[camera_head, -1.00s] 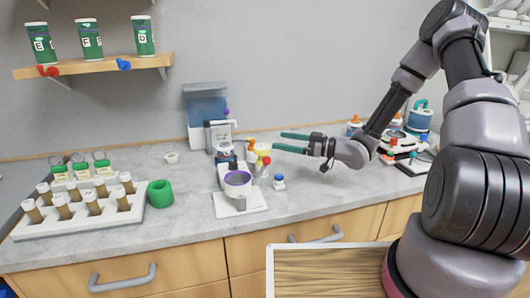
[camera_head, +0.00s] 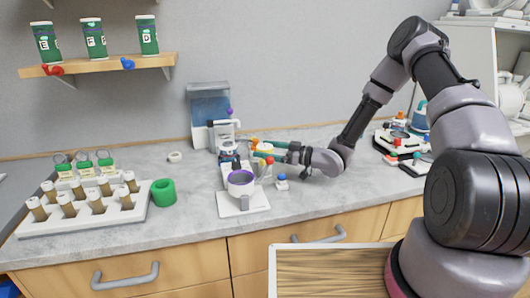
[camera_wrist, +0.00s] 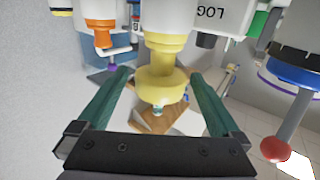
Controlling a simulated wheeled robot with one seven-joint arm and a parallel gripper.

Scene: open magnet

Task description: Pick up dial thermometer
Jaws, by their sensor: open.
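My gripper (camera_head: 268,150) is low over the counter, its two green fingers pointing left into a small cluster of parts. In the wrist view my gripper (camera_wrist: 161,76) is open, with one finger on each side of a yellow flared part (camera_wrist: 160,88). This part joins a white body above it, and I see no clear grip on it. No dial face shows, so I cannot tell which part is the dial thermometer. In the head view the fingers partly hide the yellow piece (camera_head: 264,147).
A white cup with a purple rim (camera_head: 240,186) stands on a white base just in front. A red ball on a lever (camera_wrist: 275,149) is close to the right finger. A blue-tank machine (camera_head: 209,105) stands behind. A vial rack (camera_head: 80,216) and green ring (camera_head: 163,192) are left.

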